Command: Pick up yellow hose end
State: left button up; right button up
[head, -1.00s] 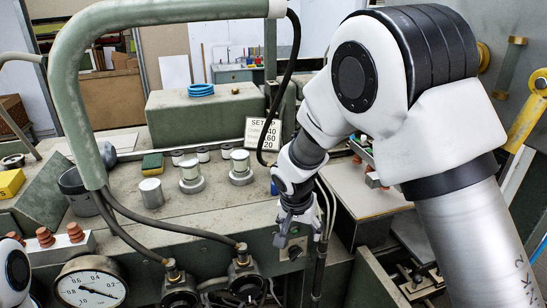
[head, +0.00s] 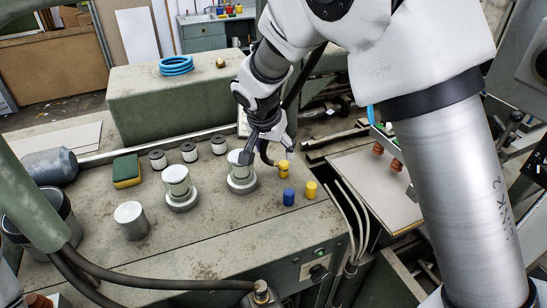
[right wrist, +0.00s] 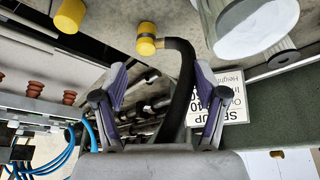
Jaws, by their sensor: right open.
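In the right wrist view, the yellow hose end (right wrist: 146,40) sits on a black hose that runs down between my fingers. My right gripper (head: 267,150) is open just above and behind it, its fingers pointing down. In the right wrist view, the hose end is beyond the open fingertips of my right gripper (right wrist: 160,75), and they do not grip it. My left gripper is not in view.
A yellow cap (head: 311,190) and a blue cap (head: 289,197) stand close by. White-topped cylinders (head: 242,172) and a sponge (head: 126,171) are to the left. A setup sign (right wrist: 228,102) is near the right finger. A grey board (head: 375,190) lies to the right.

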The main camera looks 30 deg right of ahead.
aim_at(281, 162)
jog(key=f, duration=0.1)
jog(key=d+f, duration=0.1)
jog(key=f, duration=0.1)
jog(key=shift+s+d+f, duration=0.1)
jog(key=shift+s+d, duration=0.15)
jog(key=shift+s, duration=0.05)
jog(key=w+f, duration=0.1)
jog(key=w+d+f, duration=0.1)
jog(key=f, duration=0.1)
jog(key=shift+f, duration=0.1)
jog(key=shift+s+r, duration=0.25)
jog(key=shift+s, duration=0.2)
jog(key=c, duration=1.1)
jog(key=shift+w, duration=0.1)
